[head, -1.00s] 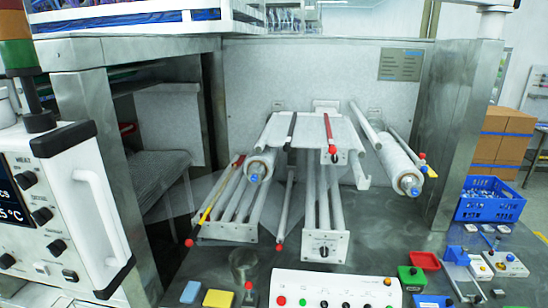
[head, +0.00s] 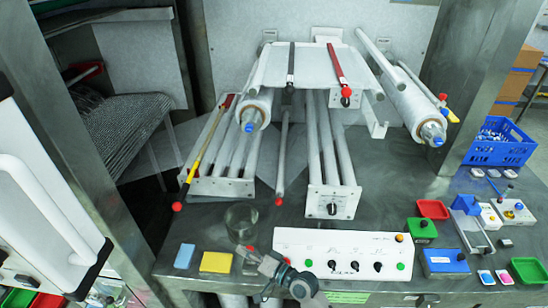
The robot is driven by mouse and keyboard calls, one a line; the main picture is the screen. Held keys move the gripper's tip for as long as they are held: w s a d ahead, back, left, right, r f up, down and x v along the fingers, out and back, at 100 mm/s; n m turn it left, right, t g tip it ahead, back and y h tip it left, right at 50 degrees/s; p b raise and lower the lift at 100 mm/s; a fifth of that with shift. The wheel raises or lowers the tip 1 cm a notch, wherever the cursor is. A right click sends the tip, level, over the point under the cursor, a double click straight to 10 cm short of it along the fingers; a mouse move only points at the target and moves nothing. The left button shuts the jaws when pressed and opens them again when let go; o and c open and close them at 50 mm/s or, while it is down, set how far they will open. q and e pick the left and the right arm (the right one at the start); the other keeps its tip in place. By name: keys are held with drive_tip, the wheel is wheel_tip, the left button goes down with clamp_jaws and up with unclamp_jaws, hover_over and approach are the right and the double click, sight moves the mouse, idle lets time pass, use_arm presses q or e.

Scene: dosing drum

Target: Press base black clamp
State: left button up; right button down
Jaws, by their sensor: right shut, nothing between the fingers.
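The black clamp (head: 291,65) is a thin dark bar lying lengthwise on the white plate (head: 313,60) at the top middle of the machine. A similar red clamp (head: 335,64) lies to its right, with a black knob below its near end. My right gripper (head: 246,253) is at the bottom middle, in front of the white control panel's left end. It is shut and empty, well below and apart from the black clamp. My left gripper is not in view.
White rollers with blue ends (head: 249,118) flank the plate. A glass beaker (head: 241,220), yellow block (head: 215,262) and blue block (head: 184,256) sit left of the control panel (head: 350,255). Small boxes and trays (head: 433,209) crowd the right.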

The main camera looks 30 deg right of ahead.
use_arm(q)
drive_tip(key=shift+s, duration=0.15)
use_arm(e)
drive_tip(key=w+d+r+m+t+h, duration=0.4)
drive_tip(key=d+r+m+h, duration=0.5)
drive_tip(key=m, duration=0.6)
drive_tip(key=w+d+r+m+t+h, duration=0.4)
drive_tip(key=d+r+m+h, duration=0.5)
drive_tip(key=d+r+m, duration=0.5)
drive_tip(key=shift+w+r+m+h, duration=0.4)
drive_tip(key=shift+w+r+m, duration=0.35)
drive_tip(key=shift+w+m, duration=0.45)
use_arm(q)
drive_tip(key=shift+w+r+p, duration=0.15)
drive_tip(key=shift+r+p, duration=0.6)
drive_tip(key=shift+p, duration=0.05)
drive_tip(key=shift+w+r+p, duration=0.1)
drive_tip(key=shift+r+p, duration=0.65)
use_arm(e)
drive_tip(key=w+d+r, duration=0.2)
drive_tip(key=w+r, duration=0.6)
drive_tip(key=r, duration=0.2)
drive_tip(key=shift+d, duration=0.25)
